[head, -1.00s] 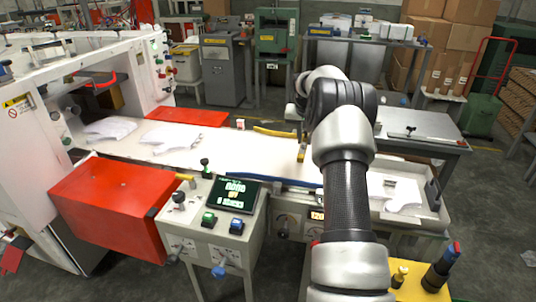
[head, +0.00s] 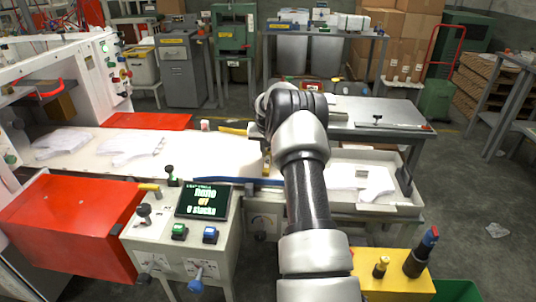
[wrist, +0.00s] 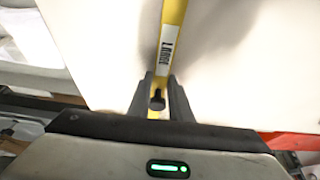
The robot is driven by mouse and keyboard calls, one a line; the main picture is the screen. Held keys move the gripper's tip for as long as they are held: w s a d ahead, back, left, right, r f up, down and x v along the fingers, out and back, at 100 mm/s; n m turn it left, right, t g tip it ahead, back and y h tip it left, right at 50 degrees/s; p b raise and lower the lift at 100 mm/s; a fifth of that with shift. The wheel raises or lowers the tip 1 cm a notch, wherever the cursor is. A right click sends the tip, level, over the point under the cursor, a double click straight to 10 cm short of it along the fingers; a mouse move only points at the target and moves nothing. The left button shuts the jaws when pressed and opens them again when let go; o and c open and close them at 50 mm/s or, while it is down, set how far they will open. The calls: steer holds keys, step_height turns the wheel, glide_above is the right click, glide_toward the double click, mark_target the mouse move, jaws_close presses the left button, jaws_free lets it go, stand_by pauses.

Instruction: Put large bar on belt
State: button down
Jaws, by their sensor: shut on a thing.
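A yellow bar (wrist: 172,35) with a white label reading "LARGE" is held between the two dark fingers of my gripper (wrist: 158,98) in the wrist view. The white belt (wrist: 110,50) lies beneath it; I cannot tell whether the bar touches it. My arm hides the fingers there.
Another yellow piece (head: 233,131) lies at the belt's back edge, and a blue strip (head: 235,179) runs along its front edge. A control box (head: 185,225) and red cover (head: 70,225) stand in front. A tray (head: 405,205) with white sheets sits right.

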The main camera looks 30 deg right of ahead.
steer(key=shift+f, duration=0.2)
steer(key=c, duration=2)
jaws_free()
steer(key=shift+f, duration=0.1)
steer(key=shift+c, duration=0.2)
steer(key=o, duration=0.4)
steer(key=shift+r, duration=0.45)
steer(key=p+v, duration=0.1)
steer(key=v, duration=1)
steer(key=shift+s+a+r+p, duration=0.1)
steer(key=shift+a+r+p, duration=0.1)
steer(key=shift+p, duration=0.15)
